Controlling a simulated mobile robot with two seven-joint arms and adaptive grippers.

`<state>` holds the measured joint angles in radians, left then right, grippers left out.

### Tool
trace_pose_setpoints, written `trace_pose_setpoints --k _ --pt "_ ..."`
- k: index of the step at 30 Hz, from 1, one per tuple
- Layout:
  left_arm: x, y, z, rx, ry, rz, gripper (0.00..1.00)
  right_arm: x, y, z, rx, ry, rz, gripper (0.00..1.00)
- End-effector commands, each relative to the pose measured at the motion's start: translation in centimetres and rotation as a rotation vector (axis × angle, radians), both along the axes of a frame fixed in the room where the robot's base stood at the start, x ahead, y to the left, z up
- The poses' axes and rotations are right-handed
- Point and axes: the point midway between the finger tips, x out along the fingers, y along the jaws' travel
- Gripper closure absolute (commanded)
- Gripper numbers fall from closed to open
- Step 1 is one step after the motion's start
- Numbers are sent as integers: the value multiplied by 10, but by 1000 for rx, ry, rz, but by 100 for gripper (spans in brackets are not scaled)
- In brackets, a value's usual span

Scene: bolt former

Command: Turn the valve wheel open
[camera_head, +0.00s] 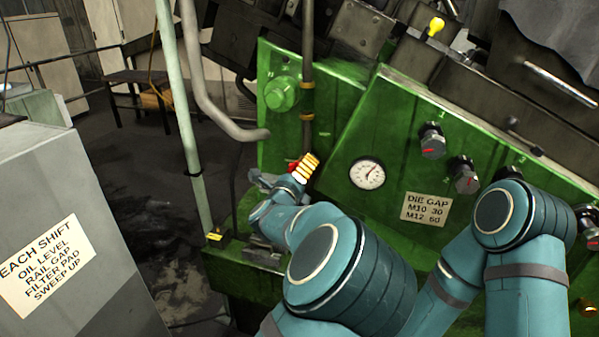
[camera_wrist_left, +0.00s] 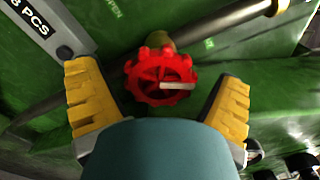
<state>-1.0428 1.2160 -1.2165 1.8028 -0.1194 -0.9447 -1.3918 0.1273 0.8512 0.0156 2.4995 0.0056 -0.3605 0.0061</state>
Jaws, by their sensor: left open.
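The red valve wheel (camera_wrist_left: 150,90) is round with a knobbed rim and a pale bar across its face. In the left wrist view it sits between the two yellow-padded fingers of my left gripper (camera_wrist_left: 158,78), with a gap on each side. The gripper is open and holds nothing. In the head view only a small bit of the red wheel (camera_head: 293,166) shows beside my left gripper (camera_head: 304,168); my arm and the pads hide the rest. My right gripper is not in view.
The wheel is by a vertical pipe (camera_head: 307,90) on the green machine (camera_head: 340,130). A pressure gauge (camera_head: 367,173) and several dark knobs stick out to the right. A pale green pole (camera_head: 180,110) stands left. A grey cabinet (camera_head: 50,190) is at far left.

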Motion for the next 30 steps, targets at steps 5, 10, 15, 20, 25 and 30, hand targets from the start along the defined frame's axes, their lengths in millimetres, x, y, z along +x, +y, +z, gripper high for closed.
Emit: trace_pose_setpoints --k 5,10,15,20,25,30 --pt "5 -1 -1 0 2 1 7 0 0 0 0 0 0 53" --pt "5 -1 -1 0 2 1 7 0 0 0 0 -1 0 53" --pt "5 -1 -1 -1 1 1 55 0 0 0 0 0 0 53" --pt "5 -1 -1 -1 1 1 76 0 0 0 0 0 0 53" --pt "5 -1 -1 -7 4 1 76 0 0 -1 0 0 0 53" --pt "4 -1 -2 -51 18 1 76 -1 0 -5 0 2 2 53"
